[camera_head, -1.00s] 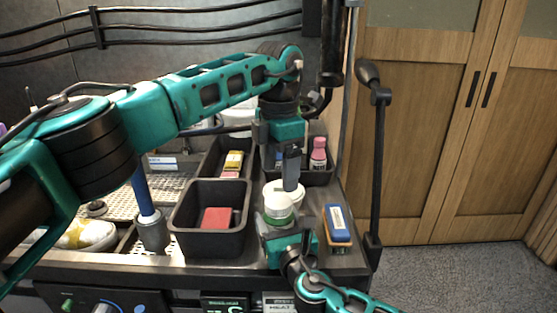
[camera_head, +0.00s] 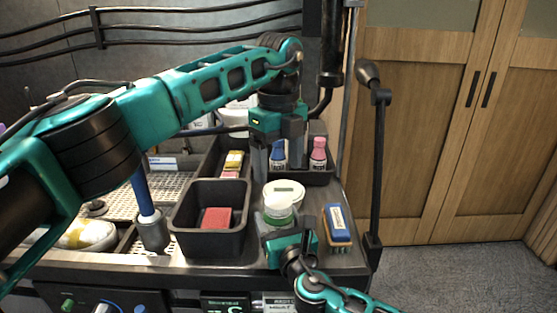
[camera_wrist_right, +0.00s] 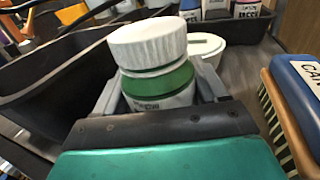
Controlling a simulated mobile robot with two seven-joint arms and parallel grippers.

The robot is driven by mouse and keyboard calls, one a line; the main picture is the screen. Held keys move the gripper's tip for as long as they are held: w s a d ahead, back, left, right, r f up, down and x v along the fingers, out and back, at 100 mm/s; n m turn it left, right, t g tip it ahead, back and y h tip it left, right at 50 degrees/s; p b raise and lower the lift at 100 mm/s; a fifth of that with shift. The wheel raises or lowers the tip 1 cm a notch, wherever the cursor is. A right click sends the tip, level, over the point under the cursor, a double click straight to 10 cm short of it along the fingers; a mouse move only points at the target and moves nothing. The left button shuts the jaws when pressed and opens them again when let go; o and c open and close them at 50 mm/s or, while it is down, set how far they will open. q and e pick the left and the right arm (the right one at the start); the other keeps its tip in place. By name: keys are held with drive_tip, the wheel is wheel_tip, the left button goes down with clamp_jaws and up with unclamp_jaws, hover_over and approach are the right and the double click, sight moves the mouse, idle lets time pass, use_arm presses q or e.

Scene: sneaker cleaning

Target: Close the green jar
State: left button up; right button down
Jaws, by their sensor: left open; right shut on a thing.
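The green jar (camera_wrist_right: 158,84) is a white jar with a green band, standing upright at the front of the counter. It also shows in the head view (camera_head: 280,219). Its white ribbed lid (camera_wrist_right: 147,43) sits on top, looking slightly tilted. I cannot tell if it is screwed tight. My right gripper (camera_head: 279,224) is shut around the jar's body from the front, below the lid. My left gripper (camera_head: 278,163) is open and empty, fingers spread and pointing down, above and behind the jar, apart from the lid.
A second white tub (camera_head: 290,187) stands just behind the jar. A black bin (camera_head: 178,222) with a red block (camera_head: 217,217) is to the left. A blue-backed brush (camera_head: 337,224) lies to the right. Blue (camera_head: 278,155) and pink bottles (camera_head: 318,153) stand in a tray behind.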

sight(278, 201)
use_arm(q)
drive_tip(key=shift+n, duration=0.5)
drive_tip(key=shift+f, duration=4)
